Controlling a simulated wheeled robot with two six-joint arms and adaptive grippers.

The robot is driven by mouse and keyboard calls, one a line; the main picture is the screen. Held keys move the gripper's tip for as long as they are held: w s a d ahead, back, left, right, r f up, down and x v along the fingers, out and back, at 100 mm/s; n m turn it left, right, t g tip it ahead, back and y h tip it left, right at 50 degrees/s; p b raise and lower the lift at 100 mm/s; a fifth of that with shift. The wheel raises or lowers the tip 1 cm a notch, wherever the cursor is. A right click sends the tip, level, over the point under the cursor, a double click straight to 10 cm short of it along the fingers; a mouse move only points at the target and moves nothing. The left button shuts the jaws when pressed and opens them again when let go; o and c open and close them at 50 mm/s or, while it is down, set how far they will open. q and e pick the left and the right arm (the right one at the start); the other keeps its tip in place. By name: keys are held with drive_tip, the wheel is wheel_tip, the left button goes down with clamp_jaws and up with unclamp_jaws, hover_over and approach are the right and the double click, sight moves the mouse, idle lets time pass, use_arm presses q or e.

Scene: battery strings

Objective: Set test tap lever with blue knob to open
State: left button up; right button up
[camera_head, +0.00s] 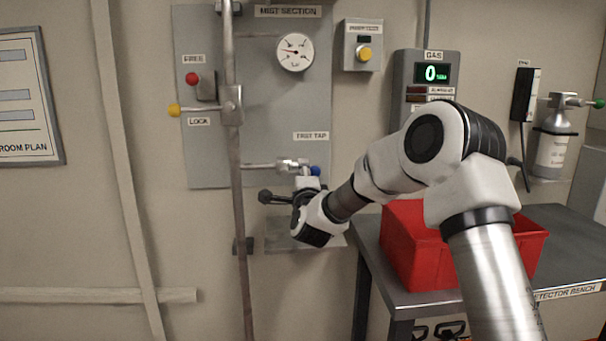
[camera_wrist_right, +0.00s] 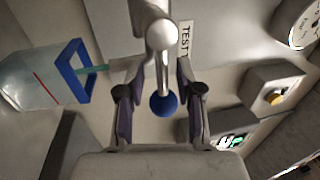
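The test tap (camera_head: 292,165) is a metal valve on a pipe below the TEST TAP label. Its lever ends in a blue knob (camera_head: 315,171), partly screened by my right gripper (camera_head: 306,182) in the head view. In the right wrist view the metal lever stem and blue knob (camera_wrist_right: 163,105) lie between the two fingers of my right gripper (camera_wrist_right: 157,75). The fingers are apart, with a visible gap on each side of the knob. My left gripper is not in view.
A vertical pipe (camera_head: 238,190) with a yellow-knobbed lever (camera_head: 174,110) stands left of the tap. A red crate (camera_head: 408,250) sits on the bench (camera_head: 370,260) at right. A clear blue-rimmed container (camera_wrist_right: 75,72) shows in the wrist view. A gauge (camera_head: 295,52) is above.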

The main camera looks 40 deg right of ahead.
drive_tip(key=v, duration=1.2)
